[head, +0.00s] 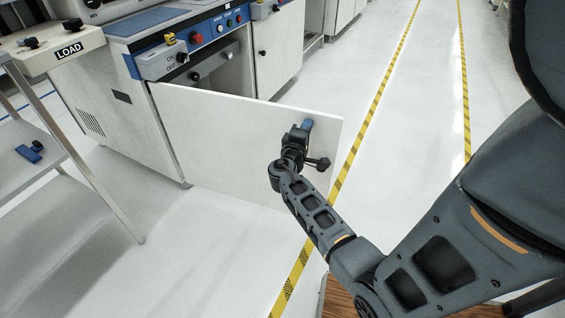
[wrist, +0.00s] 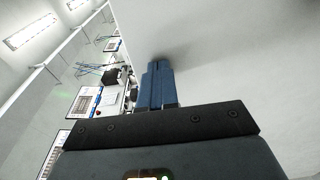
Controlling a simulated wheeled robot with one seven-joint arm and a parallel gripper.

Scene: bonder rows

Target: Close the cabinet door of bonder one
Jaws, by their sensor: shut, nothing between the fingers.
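The white cabinet door (head: 225,135) of the near bonder (head: 130,110) stands wide open, swung out from the cabinet front into the aisle. My gripper (head: 306,126) is at the door's face near its free outer edge, with its blue fingers shut and empty. In the wrist view the fingertips (wrist: 159,66) are against or very close to the white door panel (wrist: 230,60); I cannot tell whether they touch. Part of the door is hidden behind my gripper and arm.
A LOAD stand (head: 62,52) with a lower shelf (head: 30,165) is at the left. Another cabinet (head: 278,50) stands beyond the open door. Yellow-black floor tape (head: 375,105) runs along the aisle, and the pale floor right of the door is clear.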

